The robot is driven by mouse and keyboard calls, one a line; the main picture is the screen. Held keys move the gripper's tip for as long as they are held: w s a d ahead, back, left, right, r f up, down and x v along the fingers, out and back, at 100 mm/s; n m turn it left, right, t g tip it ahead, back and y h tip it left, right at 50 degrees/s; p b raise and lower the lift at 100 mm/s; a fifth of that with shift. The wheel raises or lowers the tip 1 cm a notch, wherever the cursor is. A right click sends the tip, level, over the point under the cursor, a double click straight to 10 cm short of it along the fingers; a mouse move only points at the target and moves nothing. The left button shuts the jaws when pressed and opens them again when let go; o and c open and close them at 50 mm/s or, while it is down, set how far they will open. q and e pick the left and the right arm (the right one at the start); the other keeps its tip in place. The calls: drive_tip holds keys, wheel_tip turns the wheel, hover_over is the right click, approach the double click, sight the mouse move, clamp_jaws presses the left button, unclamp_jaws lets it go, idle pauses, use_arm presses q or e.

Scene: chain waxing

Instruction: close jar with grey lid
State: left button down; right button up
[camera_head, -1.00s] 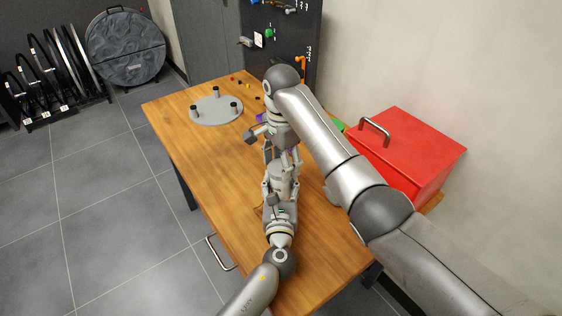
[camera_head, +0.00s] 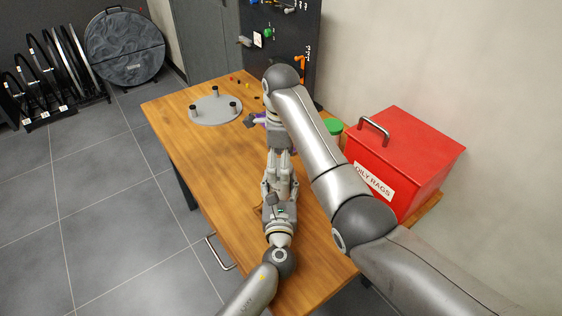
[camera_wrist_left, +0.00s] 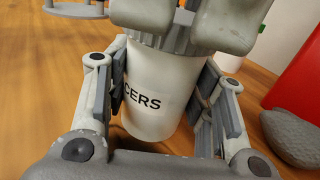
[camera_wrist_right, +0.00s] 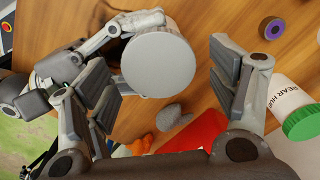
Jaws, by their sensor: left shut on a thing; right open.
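A white jar with black lettering ending in "CERS" (camera_wrist_left: 155,98) stands upright between the fingers of my left gripper (camera_wrist_left: 165,110), which is shut on it. A grey ribbed lid (camera_wrist_left: 178,40) sits at the jar's mouth; its flat round top fills the middle of the right wrist view (camera_wrist_right: 158,65). I cannot tell whether it is fully tightened. My right gripper (camera_wrist_right: 165,85) is open, pointing down with its fingers on either side of the lid. In the head view, my left gripper (camera_head: 280,188) and right gripper (camera_head: 281,160) mostly hide the jar.
A red oily rags box (camera_head: 400,150) stands right of the wooden table's middle (camera_head: 215,160). A jar with a green lid (camera_head: 333,126) is beside it. A grey round plate with black posts (camera_head: 214,112) lies at the far left. A purple roll (camera_wrist_right: 270,28) lies near the jar.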

use_arm(q)
drive_tip(key=shift+f, duration=0.1)
use_arm(e)
drive_tip(key=shift+r, duration=2.25)
drive_tip(key=shift+c, duration=0.4)
